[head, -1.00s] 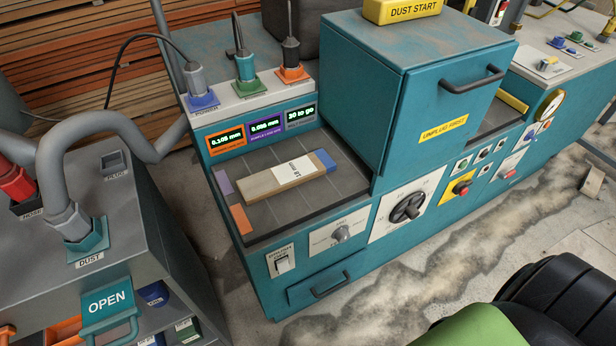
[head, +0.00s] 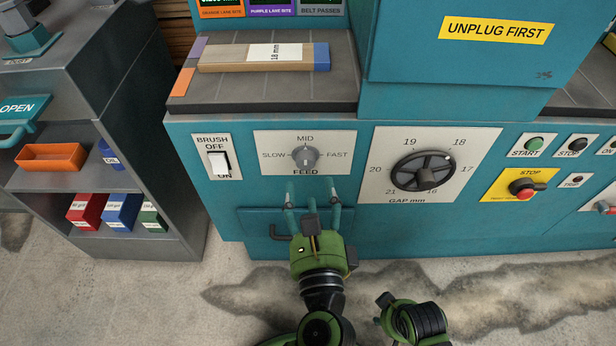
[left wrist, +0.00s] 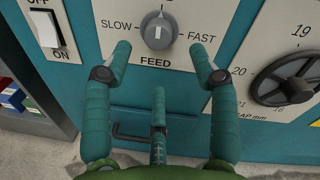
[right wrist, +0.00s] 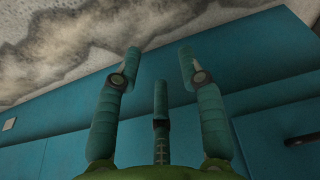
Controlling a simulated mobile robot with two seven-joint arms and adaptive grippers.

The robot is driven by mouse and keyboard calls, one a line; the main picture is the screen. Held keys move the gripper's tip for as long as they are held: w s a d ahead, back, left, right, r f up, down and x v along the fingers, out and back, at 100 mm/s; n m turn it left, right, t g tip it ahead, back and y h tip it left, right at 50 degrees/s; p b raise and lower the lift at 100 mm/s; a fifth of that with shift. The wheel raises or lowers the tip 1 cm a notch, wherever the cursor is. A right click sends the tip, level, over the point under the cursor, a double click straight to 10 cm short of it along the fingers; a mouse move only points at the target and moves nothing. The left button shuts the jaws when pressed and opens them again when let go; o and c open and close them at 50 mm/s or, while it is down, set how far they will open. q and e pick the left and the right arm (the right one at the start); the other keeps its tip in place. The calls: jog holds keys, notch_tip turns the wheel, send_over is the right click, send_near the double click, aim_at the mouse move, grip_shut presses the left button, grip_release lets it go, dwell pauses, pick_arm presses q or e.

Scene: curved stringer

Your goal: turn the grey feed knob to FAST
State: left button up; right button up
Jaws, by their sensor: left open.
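The grey feed knob (head: 305,156) sits on a white plate marked SLOW, MID and FAST on the teal machine's front. Its pointer is close to upright, toward MID; FAST is to its right. It also shows at the top of the left wrist view (left wrist: 158,31). My left gripper (head: 312,190) is open and empty just below the knob, its fingers pointing up at the panel. In the left wrist view its fingertips (left wrist: 160,58) are spread to either side, below the knob and apart from it. My right gripper (right wrist: 158,65) is open and empty in the right wrist view.
Left of the knob is a white brush switch (head: 218,163); right is the black gap handwheel (head: 422,172). A drawer handle (head: 280,233) juts out below. A grey shelf unit (head: 170,200) stands left. A wooden board (head: 250,58) lies on the machine bed.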

aim_at(307, 166)
pick_arm(q)
jog(key=w, duration=0.6)
jog(key=shift+w+a, duration=0.1)
jog(key=shift+a, duration=0.2)
jog(key=shift+c, duration=0.4)
jog(key=c, duration=1.1)
